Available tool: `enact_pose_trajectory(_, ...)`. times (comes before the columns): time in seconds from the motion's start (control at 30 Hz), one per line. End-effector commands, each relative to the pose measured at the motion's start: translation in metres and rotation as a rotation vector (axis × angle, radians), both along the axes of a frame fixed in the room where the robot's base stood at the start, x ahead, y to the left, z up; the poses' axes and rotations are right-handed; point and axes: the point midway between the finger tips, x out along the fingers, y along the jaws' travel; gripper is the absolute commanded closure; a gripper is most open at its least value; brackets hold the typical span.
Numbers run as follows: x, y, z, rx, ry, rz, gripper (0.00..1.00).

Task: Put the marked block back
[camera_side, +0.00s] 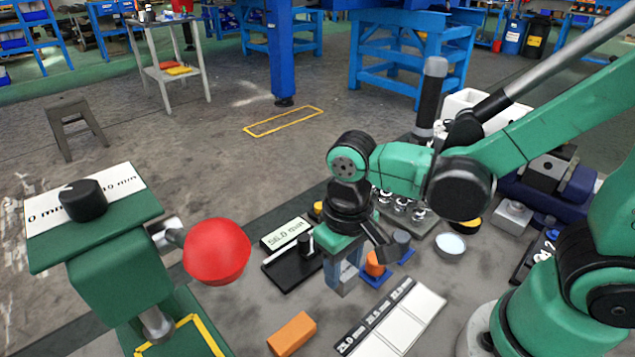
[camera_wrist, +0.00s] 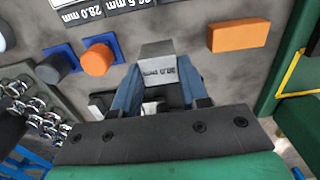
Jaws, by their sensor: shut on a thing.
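My gripper (camera_side: 343,268) points down in the side view, near the black measuring stand. Its blue fingers are shut on a small grey block (camera_wrist: 158,50), seen between the fingertips in the wrist view. The block bears a printed mm marking, upside down there, that seems to read 28.0. In the side view the fingers partly hide it; I cannot tell if it touches the surface. A label strip (camera_side: 375,317) reads 25.0, 26.5 and 28.0 mm, beside white pads (camera_side: 402,329) that look empty. The stand (camera_side: 290,267) has a display (camera_side: 286,233) reading 56.0 mm.
An orange cylinder (camera_side: 374,264) and a dark grey cylinder (camera_side: 401,242) stand on blue mats close right of my gripper. An orange block (camera_side: 292,334) lies in front. A green machine with a red ball knob (camera_side: 217,251) stands at left. A small bowl (camera_side: 450,246) is at right.

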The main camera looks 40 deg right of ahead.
Motion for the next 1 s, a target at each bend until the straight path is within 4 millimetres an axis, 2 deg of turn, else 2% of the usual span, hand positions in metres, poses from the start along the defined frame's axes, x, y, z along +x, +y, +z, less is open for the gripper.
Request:
enact_pose_trajectory(0.33,0.000,0.000,-0.033,0.000,0.000,0.000,1.00)
enact_pose_trajectory(0.8,0.000,0.000,-0.039,0.000,0.000,0.000,1.00)
enact_pose_trajectory(0.83,0.000,0.000,-0.039,0.000,0.000,0.000,0.53)
enact_pose_trajectory(0.9,0.000,0.000,-0.039,0.000,0.000,0.000,0.33)
enact_pose_trajectory(0.93,0.000,0.000,-0.039,0.000,0.000,0.000,0.30)
enact_pose_trajectory(1.0,0.000,0.000,-0.039,0.000,0.000,0.000,0.30)
